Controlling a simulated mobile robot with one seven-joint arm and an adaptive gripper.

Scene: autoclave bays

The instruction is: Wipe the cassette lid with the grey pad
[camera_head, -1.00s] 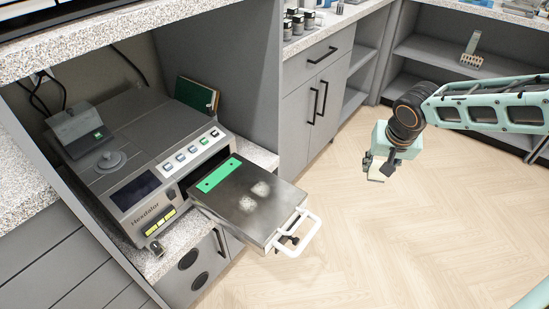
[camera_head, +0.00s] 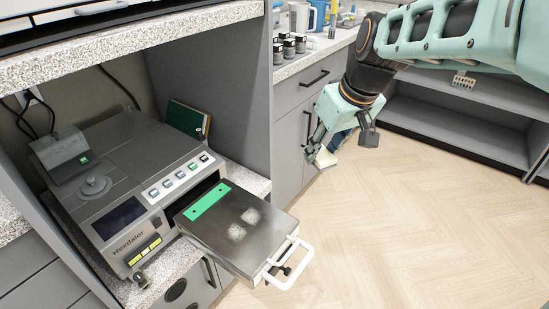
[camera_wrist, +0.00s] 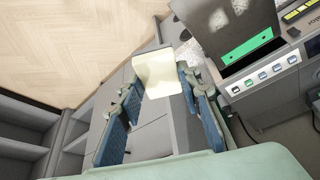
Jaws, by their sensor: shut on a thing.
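The cassette lid (camera_head: 228,249) is a flat dark metal plate with a green strip and two whitish smudges (camera_head: 243,223). It sticks out of the front of a grey machine and has a white loop handle (camera_head: 290,266). In the wrist view the lid (camera_wrist: 225,12) is at the top right, partly cut off. My gripper (camera_head: 338,148) is shut on a pad (camera_head: 325,159), above and to the right of the lid in the head view and apart from it. The wrist view shows the pad (camera_wrist: 160,72), pale cream rather than grey, between the blue fingers.
The grey machine (camera_head: 127,175) stands in a bay under a speckled counter (camera_head: 150,45). A green board (camera_head: 187,118) leans behind it. Drawers and a cabinet (camera_head: 297,130) stand right of the bay, with small dark-topped containers (camera_head: 288,45) above. The floor (camera_head: 420,220) to the right is clear.

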